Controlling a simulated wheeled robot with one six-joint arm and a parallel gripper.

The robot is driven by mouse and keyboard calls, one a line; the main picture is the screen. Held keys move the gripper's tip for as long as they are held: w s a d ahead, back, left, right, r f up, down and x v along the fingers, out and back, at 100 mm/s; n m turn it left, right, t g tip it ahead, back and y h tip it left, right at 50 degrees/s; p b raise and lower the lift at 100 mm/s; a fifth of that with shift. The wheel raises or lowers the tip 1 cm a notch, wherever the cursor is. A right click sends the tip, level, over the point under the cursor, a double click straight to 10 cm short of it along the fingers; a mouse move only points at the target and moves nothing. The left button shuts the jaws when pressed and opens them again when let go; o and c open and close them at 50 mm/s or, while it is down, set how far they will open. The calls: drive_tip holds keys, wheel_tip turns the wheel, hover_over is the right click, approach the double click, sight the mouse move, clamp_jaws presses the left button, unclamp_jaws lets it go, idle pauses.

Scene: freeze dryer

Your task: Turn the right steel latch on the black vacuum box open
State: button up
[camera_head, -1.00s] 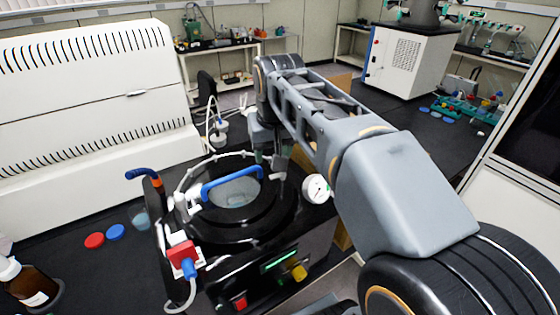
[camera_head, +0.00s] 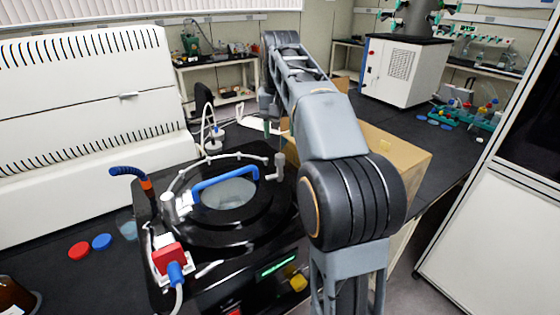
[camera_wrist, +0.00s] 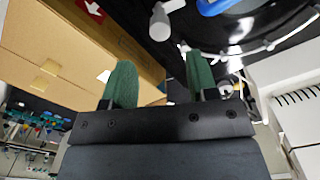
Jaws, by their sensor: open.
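The black vacuum box (camera_head: 250,262) stands on the bench with its round lid and blue handle (camera_head: 225,180) on top. The right steel latch (camera_head: 279,168) stands at the right rim of the lid as a grey knob on an arm. It also shows at the top centre of the wrist view (camera_wrist: 160,22). My gripper (camera_wrist: 161,82) has green fingers spread apart with nothing between them. It is apart from the latch, beyond it in the head view, where a green fingertip (camera_head: 266,127) shows. My arm hides much of the gripper there.
A cardboard box (camera_head: 405,152) stands right of the vacuum box, partly behind my arm; it fills the left of the wrist view (camera_wrist: 70,55). A white machine (camera_head: 90,120) stands at left. Red (camera_head: 79,251) and blue (camera_head: 102,242) caps lie on the bench.

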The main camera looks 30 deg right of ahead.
sight(280, 154)
wheel_tip(280, 154, down, 8)
drive_tip(key=shift+f+b, duration=0.1)
drive_tip(key=shift+b, duration=0.5)
drive_tip(key=shift+c, duration=0.5)
drive_tip(key=c, duration=0.8)
